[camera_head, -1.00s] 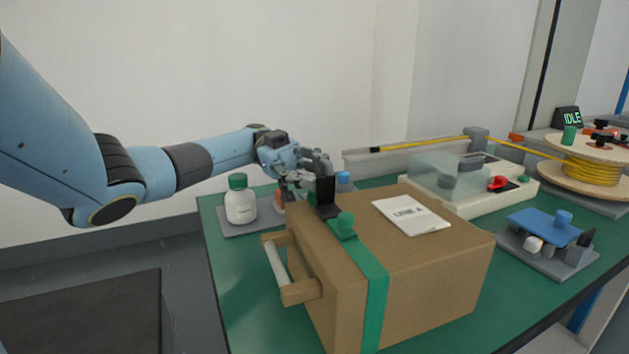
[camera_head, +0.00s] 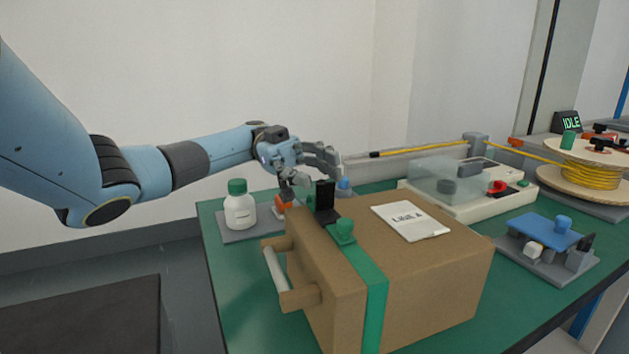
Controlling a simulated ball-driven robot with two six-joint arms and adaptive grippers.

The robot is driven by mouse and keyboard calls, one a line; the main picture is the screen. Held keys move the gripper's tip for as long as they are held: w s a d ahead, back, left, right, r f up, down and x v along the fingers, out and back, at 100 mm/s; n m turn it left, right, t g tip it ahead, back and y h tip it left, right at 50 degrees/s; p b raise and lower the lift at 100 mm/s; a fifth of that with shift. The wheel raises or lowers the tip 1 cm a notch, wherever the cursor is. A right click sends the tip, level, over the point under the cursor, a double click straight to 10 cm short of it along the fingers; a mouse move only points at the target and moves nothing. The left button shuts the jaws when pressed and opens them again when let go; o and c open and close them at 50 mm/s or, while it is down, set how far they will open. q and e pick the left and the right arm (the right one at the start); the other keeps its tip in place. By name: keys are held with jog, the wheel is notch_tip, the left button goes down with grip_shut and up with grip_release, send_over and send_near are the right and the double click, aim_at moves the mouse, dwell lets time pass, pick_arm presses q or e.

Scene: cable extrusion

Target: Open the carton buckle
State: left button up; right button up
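The brown carton (camera_head: 430,265) stands on the green table with a green strap (camera_head: 374,290) over its top and front. A black buckle piece (camera_head: 325,196) stands upright on a flat black base just behind the knob. My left gripper (camera_head: 310,178) is behind and above the black piece, with its fingers spread apart and nothing seen between them. I cannot tell whether the lower finger touches anything. My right gripper is not in view.
A white bottle with a green cap (camera_head: 240,208) stands on a grey tray left of the carton. A white label card (camera_head: 410,221) lies on the carton top. A handle (camera_head: 277,268) sticks out from its left side. A clear-covered machine (camera_head: 465,185) and a blue-topped fixture (camera_head: 543,232) are right.

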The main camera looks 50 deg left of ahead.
pick_arm(q)
notch_tip(320, 180, up, 8)
dwell(0.5)
